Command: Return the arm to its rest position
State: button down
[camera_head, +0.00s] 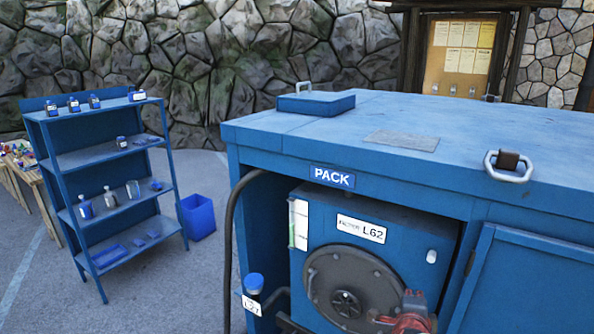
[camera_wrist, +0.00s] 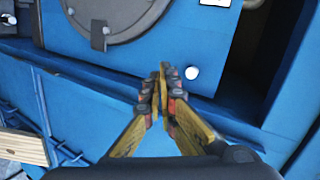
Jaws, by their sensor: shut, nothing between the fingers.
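My gripper (camera_wrist: 163,78) is in the middle of the wrist view. Its two yellow fingers, with dark and red joints, meet at the tips and hold nothing. It is in front of the blue cabinet, to the lower right of the grey reel disc (camera_wrist: 110,15), and looks apart from it. In the head view, a red and grey part (camera_head: 411,314) shows at the bottom edge over the lower right of the disc (camera_head: 352,287). It looks like my gripper, but most of it is cut off. The rest of my arm is hidden there.
The blue cabinet (camera_head: 480,140) labelled PACK fills the right side, with the L62 unit (camera_head: 385,256) inside. A dark hose (camera_head: 229,240) hangs at its left edge. A blue shelf rack (camera_head: 85,160) and blue bin (camera_head: 198,217) stand left.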

jog(key=s+a+f+n+g+y+b, duration=0.1)
jog(key=s+a+f+n+g+y, duration=0.2)
jog(key=a+n, duration=0.35)
jog(key=s+a+f+n+y+b, duration=0.1)
jog(key=s+a+f+n+y, duration=0.3)
jog(key=a+n, duration=0.25)
jog(key=s+a+f+n+g+b, duration=0.1)
jog(key=s+f+n+g+b, duration=0.2)
jog(key=s+n+b, duration=0.6)
jog(key=s+f+b, duration=0.1)
jog(key=s+b, duration=0.4)
jog(key=s, duration=0.5)
jog(key=shift+f+h+b, duration=0.15)
jog(key=shift+h+b, duration=0.15)
jog(key=shift+w, duration=0.15)
